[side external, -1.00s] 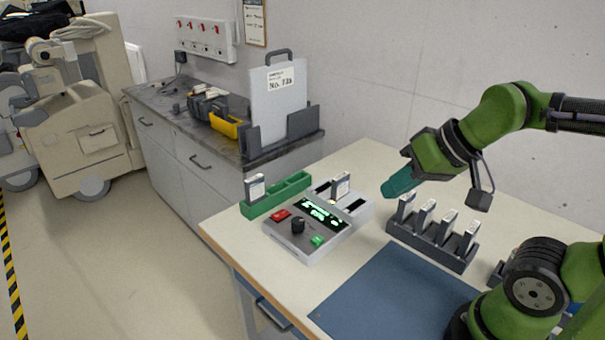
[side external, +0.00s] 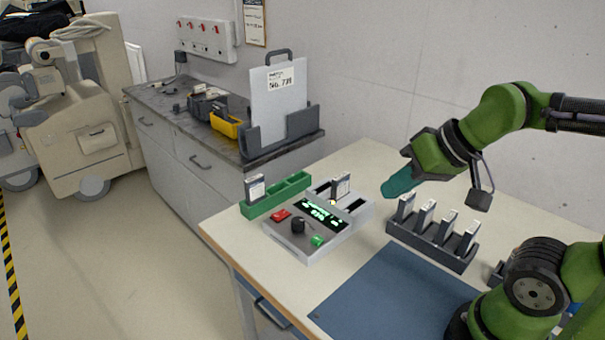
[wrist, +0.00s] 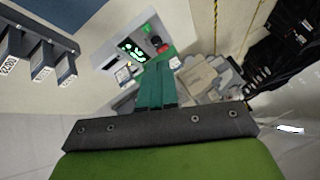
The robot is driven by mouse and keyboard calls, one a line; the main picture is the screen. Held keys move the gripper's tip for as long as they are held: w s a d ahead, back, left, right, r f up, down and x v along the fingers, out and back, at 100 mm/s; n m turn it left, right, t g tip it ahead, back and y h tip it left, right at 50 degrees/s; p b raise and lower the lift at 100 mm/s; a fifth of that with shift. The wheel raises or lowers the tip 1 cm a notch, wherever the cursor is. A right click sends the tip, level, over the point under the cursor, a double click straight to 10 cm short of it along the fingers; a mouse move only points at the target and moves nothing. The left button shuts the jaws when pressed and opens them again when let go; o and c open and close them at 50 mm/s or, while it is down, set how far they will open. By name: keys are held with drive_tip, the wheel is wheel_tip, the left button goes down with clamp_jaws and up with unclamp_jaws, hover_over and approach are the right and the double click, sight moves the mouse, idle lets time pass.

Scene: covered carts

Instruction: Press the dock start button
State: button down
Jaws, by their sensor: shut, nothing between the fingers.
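The dock (side external: 305,232) is a grey box on the table with a lit green display (side external: 323,214), a black knob (side external: 298,226), a red button (side external: 281,215) and a green button (side external: 317,241). Its rear slots hold one upright module (side external: 341,186). My gripper (side external: 388,192), with teal fingers, is shut and empty, in the air to the right of the dock and apart from it. In the wrist view the fingers (wrist: 156,78) point toward the dock (wrist: 120,57), with the green button (wrist: 147,29) and red button (wrist: 163,48) beyond the tips. Which button is start cannot be read.
A dark rack (side external: 432,245) with several upright modules stands right of the dock, below my gripper. A green tray (side external: 290,194) with one module is behind the dock. A blue mat (side external: 395,290) lies in front. A side counter (side external: 200,132) stands behind left.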

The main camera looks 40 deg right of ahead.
drive_tip(key=m+y, duration=0.4)
drive_tip(key=m, duration=1.1)
hover_over(322, 240)
wheel_tip(322, 240, down, 10)
drive_tip(key=shift+w+r, duration=0.1)
drive_tip(key=shift+r, duration=0.1)
drive_tip(key=shift+f, duration=0.1)
drive_tip(key=shift+f, duration=4.35)
drive_tip(key=shift+f, duration=0.4)
